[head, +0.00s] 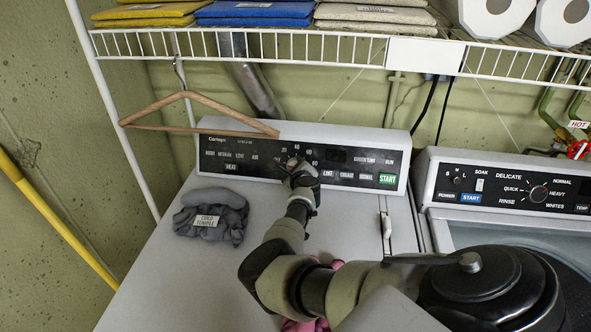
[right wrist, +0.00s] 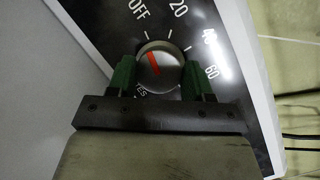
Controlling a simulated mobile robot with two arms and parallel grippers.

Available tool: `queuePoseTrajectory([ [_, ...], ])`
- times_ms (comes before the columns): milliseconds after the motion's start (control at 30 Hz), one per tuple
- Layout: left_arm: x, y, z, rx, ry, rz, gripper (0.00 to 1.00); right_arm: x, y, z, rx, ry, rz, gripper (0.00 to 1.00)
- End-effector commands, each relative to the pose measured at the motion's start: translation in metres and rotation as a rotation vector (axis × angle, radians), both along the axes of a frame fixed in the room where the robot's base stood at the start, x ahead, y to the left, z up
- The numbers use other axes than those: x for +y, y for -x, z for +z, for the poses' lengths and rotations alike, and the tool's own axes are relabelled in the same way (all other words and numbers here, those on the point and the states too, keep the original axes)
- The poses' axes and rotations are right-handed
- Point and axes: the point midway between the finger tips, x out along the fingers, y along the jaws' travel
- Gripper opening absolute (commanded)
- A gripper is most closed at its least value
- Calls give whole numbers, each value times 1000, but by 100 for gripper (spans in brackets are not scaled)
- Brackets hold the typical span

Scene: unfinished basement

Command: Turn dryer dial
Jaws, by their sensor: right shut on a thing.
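The dryer (head: 150,270) stands at the left with a black control panel (head: 250,177) along its back. The dryer dial (right wrist: 168,63) is a round silver knob with a red pointer mark; the mark points up and slightly left, close to OFF, in the right wrist view. The numbers 20, 40 and 60 curve round the dial's right side. My right gripper (head: 299,172) is at the panel and mostly hides the dial in the head view. In the wrist view its green fingers (right wrist: 158,78) are shut on the dial from both sides. My left gripper is not in view.
A wooden hanger (head: 160,104) hangs in front of the panel's left part. The washer (head: 500,185) stands at the right. A wire shelf (head: 300,45) with towels and rolls is above.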

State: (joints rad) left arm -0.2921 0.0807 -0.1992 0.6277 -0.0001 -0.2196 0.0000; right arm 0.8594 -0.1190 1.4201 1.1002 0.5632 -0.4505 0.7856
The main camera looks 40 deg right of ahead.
Motion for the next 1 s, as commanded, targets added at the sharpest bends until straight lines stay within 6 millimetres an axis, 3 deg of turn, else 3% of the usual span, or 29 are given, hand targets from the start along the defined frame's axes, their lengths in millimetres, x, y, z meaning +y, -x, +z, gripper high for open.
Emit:
queuePoseTrajectory([
  [333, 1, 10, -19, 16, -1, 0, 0, 2, -2, -2, -148, -115, -84, 27],
  [1000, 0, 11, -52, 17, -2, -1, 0, 2, -3, 1, -450, -353, -271, 27],
])
